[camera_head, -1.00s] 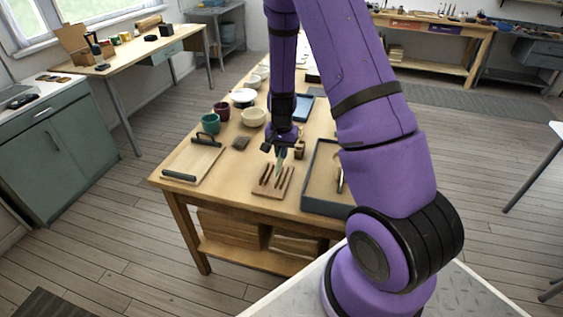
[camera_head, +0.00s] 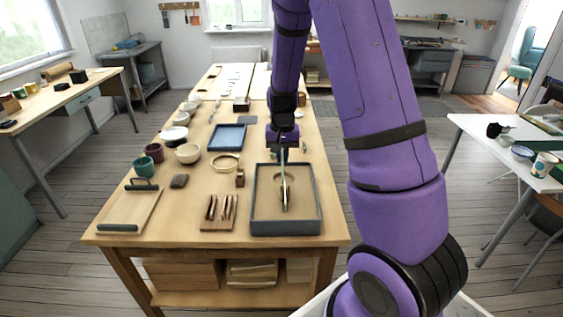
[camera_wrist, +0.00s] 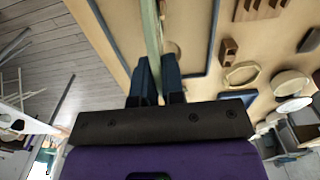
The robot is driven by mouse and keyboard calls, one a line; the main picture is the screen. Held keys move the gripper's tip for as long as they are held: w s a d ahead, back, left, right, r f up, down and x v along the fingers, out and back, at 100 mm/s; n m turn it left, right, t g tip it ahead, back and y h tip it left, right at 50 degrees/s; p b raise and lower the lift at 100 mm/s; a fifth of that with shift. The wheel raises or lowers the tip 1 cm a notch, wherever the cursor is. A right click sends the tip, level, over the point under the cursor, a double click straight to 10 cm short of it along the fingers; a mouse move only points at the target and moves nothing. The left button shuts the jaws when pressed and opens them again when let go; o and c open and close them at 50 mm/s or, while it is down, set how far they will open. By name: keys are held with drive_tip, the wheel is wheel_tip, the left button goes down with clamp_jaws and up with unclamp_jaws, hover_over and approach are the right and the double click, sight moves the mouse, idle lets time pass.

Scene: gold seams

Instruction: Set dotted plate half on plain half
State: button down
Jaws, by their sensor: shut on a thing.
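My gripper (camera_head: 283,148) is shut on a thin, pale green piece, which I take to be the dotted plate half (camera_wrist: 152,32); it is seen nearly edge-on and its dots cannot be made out. It hangs upright from the fingers over the grey-rimmed tray (camera_head: 258,228). In the wrist view, my gripper (camera_wrist: 155,85) grips its near end. A thin upright piece, perhaps the plain half, stands near the tray's middle, lined up with the held piece. I cannot tell the two edges apart or whether they touch.
A slotted wooden rack (camera_head: 211,226) with several thin pieces stands left of the tray. A small wooden block (camera_head: 240,179), a ring-shaped dish (camera_head: 225,162) and a blue tray (camera_head: 227,138) lie behind. A board with dark bars (camera_head: 128,213) lies at left.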

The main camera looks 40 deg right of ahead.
drive_tip(key=shift+s+d+f, duration=0.15)
drive_tip(key=shift+d+f, duration=0.05)
drive_tip(key=shift+f, duration=1.3)
drive_tip(key=shift+s+d+f, duration=0.1)
drive_tip(key=shift+d+f, duration=0.05)
drive_tip(key=shift+f, duration=1.3)
drive_tip(key=shift+f, duration=1.35)
idle(2.8)
drive_tip(key=c, duration=0.7)
unclamp_jaws()
drive_tip(key=shift+o, duration=0.2)
